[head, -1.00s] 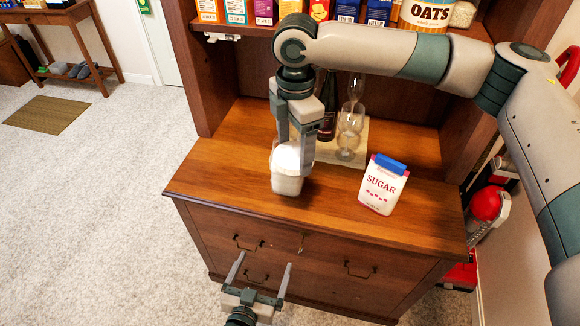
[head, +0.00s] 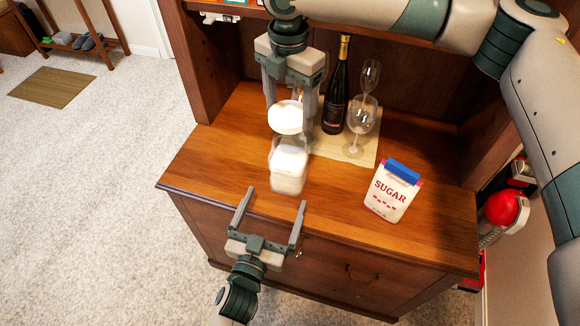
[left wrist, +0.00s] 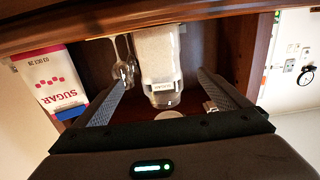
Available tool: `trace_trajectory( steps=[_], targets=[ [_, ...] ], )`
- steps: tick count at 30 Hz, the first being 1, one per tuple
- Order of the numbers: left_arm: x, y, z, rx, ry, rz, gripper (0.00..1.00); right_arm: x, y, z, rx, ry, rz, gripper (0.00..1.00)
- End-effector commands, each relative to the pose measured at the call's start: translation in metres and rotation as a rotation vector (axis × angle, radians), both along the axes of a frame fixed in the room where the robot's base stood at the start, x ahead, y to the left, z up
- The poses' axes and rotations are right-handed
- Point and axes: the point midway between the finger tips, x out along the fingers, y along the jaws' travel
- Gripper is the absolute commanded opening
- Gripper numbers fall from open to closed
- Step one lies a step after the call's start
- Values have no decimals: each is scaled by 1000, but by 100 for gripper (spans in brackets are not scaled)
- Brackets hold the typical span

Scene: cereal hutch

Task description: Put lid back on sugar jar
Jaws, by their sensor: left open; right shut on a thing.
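The sugar jar (head: 288,181) is clear, squarish and full of white sugar. It stands upright on the wooden counter, its top uncovered. My right gripper (head: 289,112) is shut on the round white lid (head: 286,117), holding it just above the jar with a small gap. My left gripper (head: 276,197) is open and empty, below and in front of the jar near the counter's front edge. In the left wrist view, which is upside down, the jar (left wrist: 158,60) with its label shows between the left fingers. A pale edge of the lid (left wrist: 169,114) shows beneath it.
A sugar bag (head: 392,193) with a blue clip stands on the counter right of the jar. A dark bottle (head: 336,95) and glasses (head: 361,118) stand behind on a mat (head: 368,151). The hutch side wall is at the left. The counter left of the jar is clear.

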Motion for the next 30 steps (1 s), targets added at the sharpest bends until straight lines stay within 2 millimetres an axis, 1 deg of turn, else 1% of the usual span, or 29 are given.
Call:
trace_trajectory(
  steps=[5,11,14,24,30],
  targets=[
    [2,-1,0,0,0,0,95,0,0,0,0,0,-1,48],
    [14,-4,0,0,0,0,95,0,0,0,0,0,-1,48],
    [25,-7,0,0,-1,0,95,0,0,0,0,0,-2,48],
    [76,-24,1,-1,-2,0,95,0,0,0,0,0,-2,48],
    [100,-31,0,1,0,0,95,0,0,0,0,0,-2,48]
  ],
)
